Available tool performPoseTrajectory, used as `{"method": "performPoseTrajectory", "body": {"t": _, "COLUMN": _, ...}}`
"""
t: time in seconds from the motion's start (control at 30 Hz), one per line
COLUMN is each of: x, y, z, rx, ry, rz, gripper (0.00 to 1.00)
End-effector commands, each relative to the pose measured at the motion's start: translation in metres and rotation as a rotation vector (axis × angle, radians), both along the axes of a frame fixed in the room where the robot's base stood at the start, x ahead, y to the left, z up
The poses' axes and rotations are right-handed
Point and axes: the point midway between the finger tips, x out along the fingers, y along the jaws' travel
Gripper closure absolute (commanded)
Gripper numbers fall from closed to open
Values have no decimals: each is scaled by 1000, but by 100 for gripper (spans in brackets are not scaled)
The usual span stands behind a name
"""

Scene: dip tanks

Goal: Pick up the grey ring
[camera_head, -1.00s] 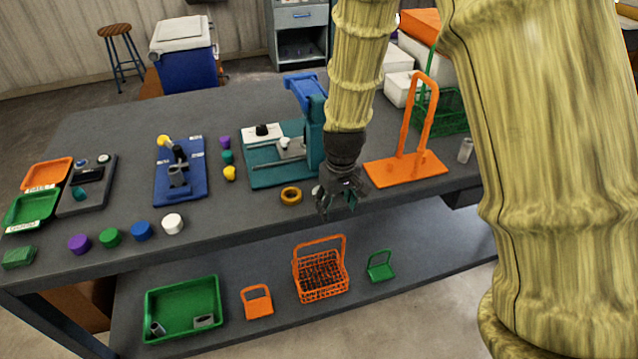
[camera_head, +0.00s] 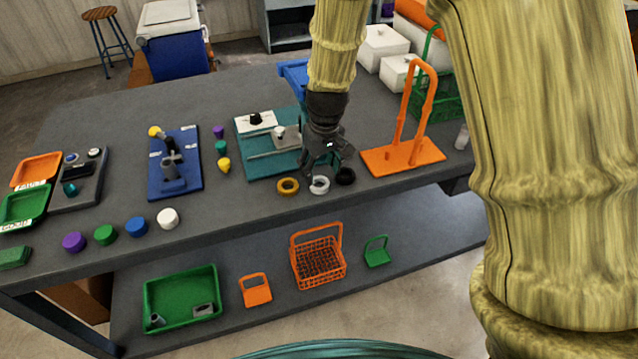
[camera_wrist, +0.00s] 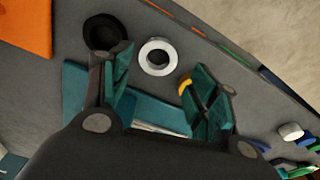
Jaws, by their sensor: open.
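The grey ring (camera_head: 319,185) lies flat on the table near its front edge, between a yellow-brown ring (camera_head: 288,186) on its left and a black ring (camera_head: 345,176) on its right. In the wrist view the grey ring (camera_wrist: 158,56) lies beyond the fingertips, roughly midway across the gap between them. The black ring (camera_wrist: 104,32) is beyond the left finger, and the yellow ring (camera_wrist: 186,86) is partly hidden by the right finger. My gripper (camera_head: 326,163) is open and empty, just behind the rings; its fingers also show in the wrist view (camera_wrist: 163,88).
An orange stand (camera_head: 404,158) with an upright handle is to the right of the rings. A teal fixture (camera_head: 262,165) stands behind left. Coloured caps, including a white one (camera_head: 167,218), line the front left. Baskets and a green tray (camera_head: 182,296) sit on the lower shelf.

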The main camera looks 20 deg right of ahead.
Motion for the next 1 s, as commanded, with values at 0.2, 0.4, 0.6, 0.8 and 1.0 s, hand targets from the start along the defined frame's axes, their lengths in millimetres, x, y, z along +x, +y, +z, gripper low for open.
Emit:
{"method": "performPoseTrajectory", "body": {"t": 0.2, "x": 2, "y": 0, "z": -8, "rx": 1, "ry": 0, "rz": 0, "gripper": 40}}
{"method": "performPoseTrajectory", "body": {"t": 0.4, "x": 4, "y": -1, "z": -28, "rx": 1, "ry": 2, "rz": 0, "gripper": 40}}
{"method": "performPoseTrajectory", "body": {"t": 0.6, "x": 6, "y": -1, "z": -46, "rx": 0, "ry": 1, "rz": 1, "gripper": 40}}
{"method": "performPoseTrajectory", "body": {"t": 0.8, "x": 7, "y": -1, "z": -53, "rx": -1, "ry": 0, "rz": 0, "gripper": 40}}
{"method": "performPoseTrajectory", "body": {"t": 1.0, "x": 7, "y": -1, "z": -53, "rx": -1, "ry": 0, "rz": 0, "gripper": 40}}
